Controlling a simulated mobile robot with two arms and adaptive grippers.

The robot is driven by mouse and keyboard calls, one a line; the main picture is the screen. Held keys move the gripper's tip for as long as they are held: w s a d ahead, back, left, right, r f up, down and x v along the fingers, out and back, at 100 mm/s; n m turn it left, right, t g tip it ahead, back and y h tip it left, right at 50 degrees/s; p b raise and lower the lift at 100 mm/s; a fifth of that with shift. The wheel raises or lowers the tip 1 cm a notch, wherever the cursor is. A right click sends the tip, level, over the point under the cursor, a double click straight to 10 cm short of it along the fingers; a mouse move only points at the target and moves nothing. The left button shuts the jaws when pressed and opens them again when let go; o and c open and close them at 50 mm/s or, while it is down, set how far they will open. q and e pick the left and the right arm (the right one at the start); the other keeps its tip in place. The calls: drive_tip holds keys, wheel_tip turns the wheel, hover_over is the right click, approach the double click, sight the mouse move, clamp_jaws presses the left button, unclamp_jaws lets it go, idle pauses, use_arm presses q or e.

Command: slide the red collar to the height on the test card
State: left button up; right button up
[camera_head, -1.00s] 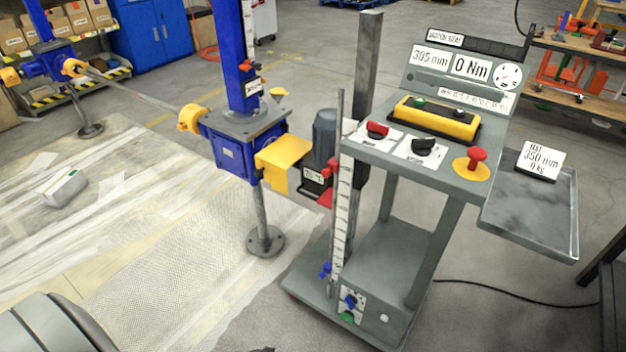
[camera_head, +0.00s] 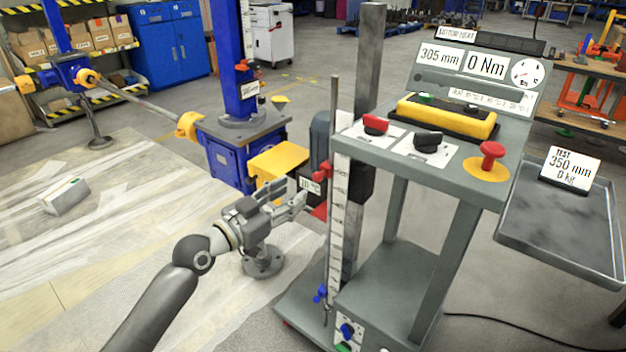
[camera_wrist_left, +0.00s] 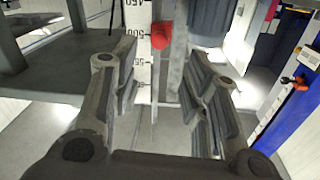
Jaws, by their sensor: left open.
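The red collar (camera_head: 323,172) sits on a thin upright rod (camera_head: 333,120) beside a white scale strip (camera_head: 337,225) on the grey stand. In the left wrist view the red collar (camera_wrist_left: 162,36) shows ahead, near the scale's 500 mark. My left gripper (camera_head: 299,196) is open and empty, a little left of and below the collar in the head view, apart from it. In the wrist view its two fingers (camera_wrist_left: 160,62) are spread, with the rod and scale in the gap beyond. The test card (camera_head: 570,168) reads 350 mm, 0 kg. My right gripper is not in view.
A blue collar (camera_head: 320,293) is low on the rod. The stand's panel (camera_head: 410,150) carries knobs, a red button (camera_head: 490,155) and a display (camera_head: 441,56) reading 305 mm. A blue screw jack (camera_head: 228,150) with a yellow cover (camera_head: 278,160) stands left, close behind my gripper.

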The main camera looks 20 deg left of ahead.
sight(315, 178)
use_arm(q)
drive_tip(key=x, duration=1)
drive_tip(key=shift+s, duration=0.1)
clamp_jaws()
